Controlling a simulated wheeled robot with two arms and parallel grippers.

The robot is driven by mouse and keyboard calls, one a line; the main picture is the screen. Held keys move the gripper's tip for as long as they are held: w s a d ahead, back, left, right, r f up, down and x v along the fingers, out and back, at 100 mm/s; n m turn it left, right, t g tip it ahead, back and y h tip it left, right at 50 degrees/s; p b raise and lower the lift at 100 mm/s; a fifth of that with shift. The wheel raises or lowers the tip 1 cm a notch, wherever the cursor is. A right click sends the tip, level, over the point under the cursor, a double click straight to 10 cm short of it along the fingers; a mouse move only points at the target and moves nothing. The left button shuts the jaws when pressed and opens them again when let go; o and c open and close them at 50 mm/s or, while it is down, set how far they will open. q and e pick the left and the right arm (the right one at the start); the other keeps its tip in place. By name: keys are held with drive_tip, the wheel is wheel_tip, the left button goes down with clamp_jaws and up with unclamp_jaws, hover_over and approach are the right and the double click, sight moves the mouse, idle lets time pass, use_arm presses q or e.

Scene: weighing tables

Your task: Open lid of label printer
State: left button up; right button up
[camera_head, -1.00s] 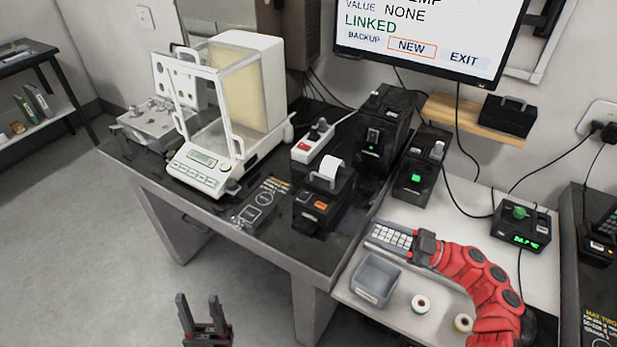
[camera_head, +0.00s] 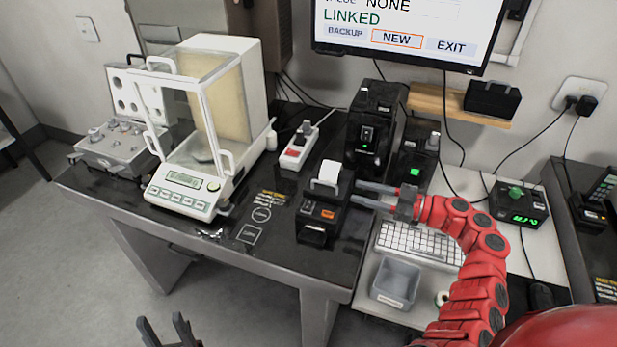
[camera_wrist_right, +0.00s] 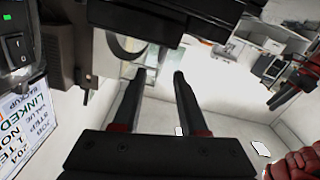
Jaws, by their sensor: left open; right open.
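The label printer (camera_head: 323,213) is a small black box with an orange button, a grey lid handle (camera_head: 323,185) and a white paper roll at its top. It stands near the right edge of the dark table, its lid apparently down. My right gripper (camera_head: 356,193) is open just right of the printer, its fingers pointing left at it. Contact cannot be told. In the right wrist view, the open fingers (camera_wrist_right: 160,76) frame no held object; a pale roll (camera_wrist_right: 125,46) shows beyond them, partly behind dark parts. My left gripper (camera_head: 163,320) is open and empty at the bottom, away from the table.
A balance with a glass case (camera_head: 205,140) stands left of the printer. A power strip (camera_head: 299,148) and a tall black device (camera_head: 374,125) stand behind it.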

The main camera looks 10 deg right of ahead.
sight(318, 181)
drive_tip(key=p+x, duration=0.1)
drive_tip(key=x, duration=1.3)
drive_tip(key=shift+s, duration=0.1)
clamp_jaws()
idle(0.8)
